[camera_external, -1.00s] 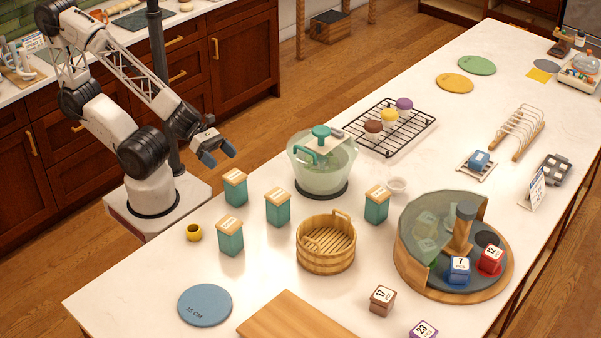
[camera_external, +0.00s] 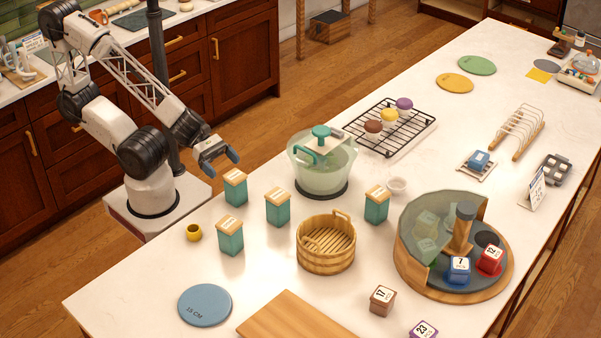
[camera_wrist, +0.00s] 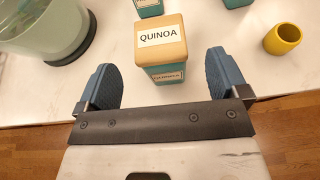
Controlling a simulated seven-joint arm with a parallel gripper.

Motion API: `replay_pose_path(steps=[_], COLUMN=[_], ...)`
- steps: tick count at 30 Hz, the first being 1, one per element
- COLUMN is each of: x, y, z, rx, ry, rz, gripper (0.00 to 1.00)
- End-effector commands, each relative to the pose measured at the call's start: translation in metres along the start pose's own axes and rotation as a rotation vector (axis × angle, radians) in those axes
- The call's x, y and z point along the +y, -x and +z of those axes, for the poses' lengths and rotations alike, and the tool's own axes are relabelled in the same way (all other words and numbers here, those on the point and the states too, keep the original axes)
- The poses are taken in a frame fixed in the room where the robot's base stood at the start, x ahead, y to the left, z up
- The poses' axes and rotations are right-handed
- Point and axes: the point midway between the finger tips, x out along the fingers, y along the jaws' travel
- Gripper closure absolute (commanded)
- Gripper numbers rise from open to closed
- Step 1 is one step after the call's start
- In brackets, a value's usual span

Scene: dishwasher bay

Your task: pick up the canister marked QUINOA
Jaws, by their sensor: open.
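The canister marked QUINOA (camera_wrist: 161,45) is teal with a pale wooden lid, and its label reads clearly in the wrist view. It stands upright on the counter and appears to be the teal canister nearest my gripper in the external view (camera_external: 235,190). My gripper (camera_external: 220,163) is open and empty, above and behind this canister near the counter's edge. In the wrist view, the canister lies ahead of and between the two blue fingers (camera_wrist: 161,72), with no visible contact.
Two similar canisters (camera_external: 278,209) (camera_external: 230,239) stand close beyond it, and another (camera_external: 376,206) is farther right. A green salad spinner (camera_external: 322,168) is on one side, a small yellow cup (camera_external: 194,232) on the other. A wooden tub (camera_external: 326,252) sits farther in.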

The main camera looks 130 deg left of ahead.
Motion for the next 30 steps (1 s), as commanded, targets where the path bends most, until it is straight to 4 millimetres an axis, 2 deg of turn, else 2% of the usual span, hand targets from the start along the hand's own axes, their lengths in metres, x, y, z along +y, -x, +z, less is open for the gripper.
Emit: replay_pose_path(steps=[6,20,30], x=[0.000,0.000,-0.001], y=[-0.010,-0.013,-0.043], z=[-0.001,-0.001,-0.002], rx=[0.001,0.001,0.002], ry=[0.000,0.000,0.001], rz=[0.000,0.000,-0.001], gripper=[0.07,0.07,0.07])
